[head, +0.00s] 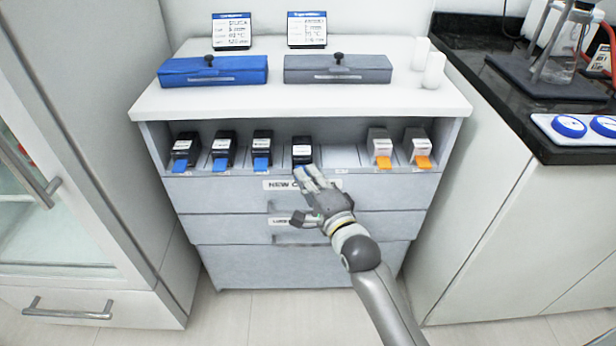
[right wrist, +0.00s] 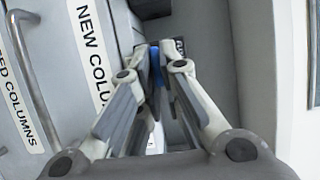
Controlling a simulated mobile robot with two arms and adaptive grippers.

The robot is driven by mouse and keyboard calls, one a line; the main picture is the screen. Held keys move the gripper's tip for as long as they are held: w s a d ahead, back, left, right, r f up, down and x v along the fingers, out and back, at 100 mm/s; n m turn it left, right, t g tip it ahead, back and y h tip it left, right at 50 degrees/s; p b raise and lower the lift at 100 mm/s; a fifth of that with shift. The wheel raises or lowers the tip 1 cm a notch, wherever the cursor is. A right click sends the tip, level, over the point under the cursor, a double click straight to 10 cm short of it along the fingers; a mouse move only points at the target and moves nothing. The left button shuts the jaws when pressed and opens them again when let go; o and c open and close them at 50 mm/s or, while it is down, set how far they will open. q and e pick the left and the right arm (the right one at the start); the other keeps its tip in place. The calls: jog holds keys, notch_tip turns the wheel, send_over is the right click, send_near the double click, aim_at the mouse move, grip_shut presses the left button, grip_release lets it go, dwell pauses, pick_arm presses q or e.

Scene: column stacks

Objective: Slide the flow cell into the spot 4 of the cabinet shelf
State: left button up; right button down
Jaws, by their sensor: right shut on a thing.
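The flow cell (head: 302,151) is a black block with a white label and a blue front tab. It stands in the fourth place from the left on the cabinet shelf (head: 341,157). My right gripper (head: 309,177) is at the shelf's front edge, its fingertips at the flow cell's front end. In the right wrist view the right gripper (right wrist: 161,75) is shut on the blue tab (right wrist: 156,62). Its fingers partly hide the tab, so I cannot tell how deep the cell sits. My left gripper is not in view.
Several black cells with blue tabs (head: 222,150) stand to the left. An empty place lies to the right, then two white cells with orange tabs (head: 381,148). Drawers with handles (head: 300,239) are below. A blue box (head: 213,71) and grey box (head: 338,69) rest on top.

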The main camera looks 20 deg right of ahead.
jog(key=c, duration=1.5)
grip_release()
jog(key=s, duration=0.4)
jog(key=s+d, duration=0.1)
jog(key=s, duration=0.7)
jog(key=shift+d+f, duration=0.15)
jog(key=shift+d, duration=0.15)
